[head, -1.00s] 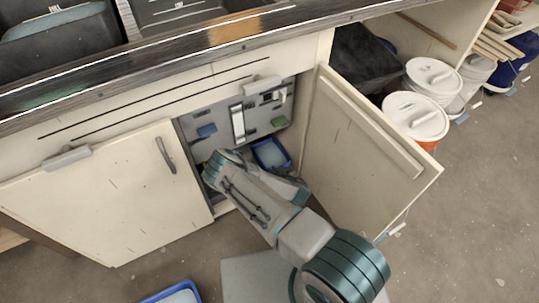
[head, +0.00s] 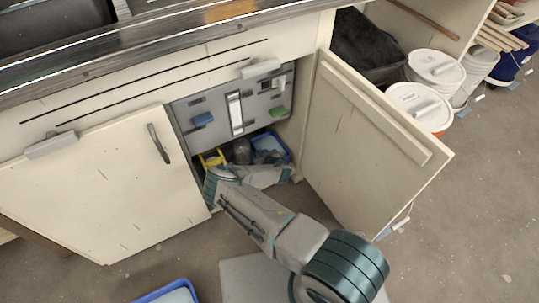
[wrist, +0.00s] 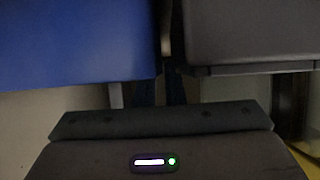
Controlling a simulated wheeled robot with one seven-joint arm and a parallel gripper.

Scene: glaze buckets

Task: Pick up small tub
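A small blue tub (head: 287,150) with a pale inside stands in the open cabinet, at the right of its floor. My arm reaches in through the doorway, and its wrist end is low in front of the tub. In the wrist view a large blue surface (wrist: 75,45), probably a tub's side, fills the upper left very close. A smooth grey surface (wrist: 250,35) fills the upper right. My gripper (wrist: 162,88) shows only as dark narrow parts between and below these surfaces. Its fingertips are hidden, so I cannot tell its opening or contact.
A yellow object (head: 212,158) and a dark grey jar (head: 241,151) stand left of the tub. The open cabinet door (head: 370,140) bounds the right side. Another blue tub (head: 168,291) is on the floor at the bottom. White-lidded buckets (head: 418,105) stand at right.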

